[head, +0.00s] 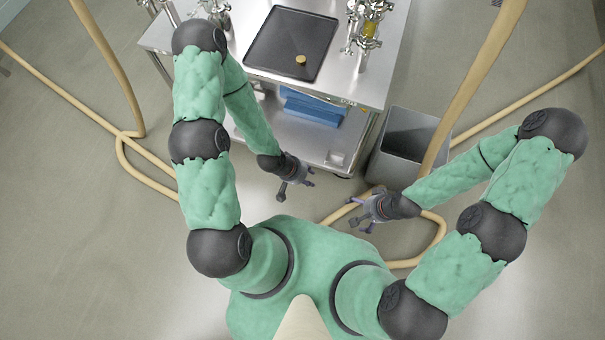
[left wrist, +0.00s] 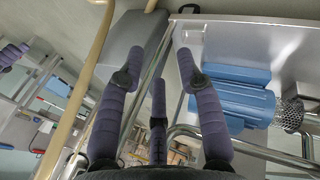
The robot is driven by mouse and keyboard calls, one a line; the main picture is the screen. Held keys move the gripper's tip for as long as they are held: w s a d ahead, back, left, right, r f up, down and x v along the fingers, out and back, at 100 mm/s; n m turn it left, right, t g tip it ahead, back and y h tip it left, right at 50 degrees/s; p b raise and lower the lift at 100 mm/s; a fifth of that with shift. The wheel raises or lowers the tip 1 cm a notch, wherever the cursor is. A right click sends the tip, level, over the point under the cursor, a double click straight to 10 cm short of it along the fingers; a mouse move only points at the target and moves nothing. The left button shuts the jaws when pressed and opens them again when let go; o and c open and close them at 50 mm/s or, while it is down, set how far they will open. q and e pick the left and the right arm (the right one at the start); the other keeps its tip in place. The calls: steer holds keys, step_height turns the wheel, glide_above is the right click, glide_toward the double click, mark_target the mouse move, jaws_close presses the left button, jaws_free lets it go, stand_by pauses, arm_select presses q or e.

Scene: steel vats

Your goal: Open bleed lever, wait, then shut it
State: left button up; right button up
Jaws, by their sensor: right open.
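Steel pipe fittings stand on the steel cart at the top of the head view, one group (head: 368,28) at the right with a yellowish part and another group (head: 216,12) at the left. I cannot make out the bleed lever among them. My left gripper (head: 297,182) is open and empty, in front of the cart and below its top. Its spread purple fingers show in the left wrist view (left wrist: 160,80) with nothing between them. My right gripper (head: 362,212) is open and empty, lower and further right, near the grey bin. Both grippers are apart from the fittings.
The cart top (head: 283,85) holds a black tray (head: 280,50) with a small yellow round piece (head: 300,59). A grey bin (head: 400,150) stands right of the cart. Beige hoses (head: 75,105) cross the floor.

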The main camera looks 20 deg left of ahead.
arm_select(q)
steer(key=shift+s, duration=0.45)
steer(key=c, duration=0.4)
steer(key=shift+w, duration=0.4)
jaws_close()
steer(key=w+n+t+h, duration=0.1)
steer(key=w+n+t, duration=0.2)
steer(key=w+t, duration=0.5)
steer(key=w+d+r+n+t+h+p, duration=0.15)
steer(key=w+r+n+t+h, duration=0.3)
steer(key=r, duration=0.45)
steer(key=b+x, duration=0.4)
steer(key=x, duration=1)
steer(key=shift+w+n+y, duration=0.2)
steer(key=shift+n+y, duration=0.25)
